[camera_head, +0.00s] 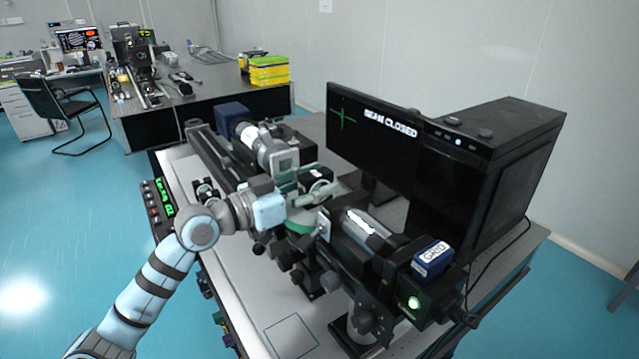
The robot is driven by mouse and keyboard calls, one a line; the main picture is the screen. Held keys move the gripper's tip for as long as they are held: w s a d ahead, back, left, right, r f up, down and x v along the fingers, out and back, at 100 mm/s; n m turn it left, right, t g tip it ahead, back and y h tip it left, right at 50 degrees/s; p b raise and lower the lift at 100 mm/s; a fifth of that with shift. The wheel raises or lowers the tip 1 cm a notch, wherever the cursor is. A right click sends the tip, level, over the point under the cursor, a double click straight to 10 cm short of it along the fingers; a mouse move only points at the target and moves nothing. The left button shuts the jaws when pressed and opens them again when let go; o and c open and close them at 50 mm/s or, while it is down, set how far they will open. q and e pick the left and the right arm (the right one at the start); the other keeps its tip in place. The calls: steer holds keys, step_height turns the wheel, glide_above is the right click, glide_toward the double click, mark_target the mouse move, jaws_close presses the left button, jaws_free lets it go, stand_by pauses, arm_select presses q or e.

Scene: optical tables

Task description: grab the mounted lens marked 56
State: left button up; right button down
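My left arm comes in from the lower left, and its pale blue wrist is over the optical table (290,338). My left gripper (312,190) points right, in among the optics at the middle of the table. Its fingers are small and blend with the mounts there, so I cannot tell whether they are open or shut, or on anything. Small mounted parts stand by the fingertips, but no marking 56 can be read, so I cannot pick out that lens. My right gripper is not in view.
A monitor (360,125) reading "BEAM CLOSED" and a black computer tower (480,180) stand behind the optics. A black instrument with a blue "GRID" box (432,259) stands at the right. The table's front surface is mostly clear. A second table (215,90) stands behind.

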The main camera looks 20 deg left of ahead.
arm_select(q)
steer(key=shift+s+r, duration=0.15)
steer(key=shift+s, duration=0.1)
steer(key=c, duration=0.6)
steer(key=shift+w, duration=0.2)
jaws_close()
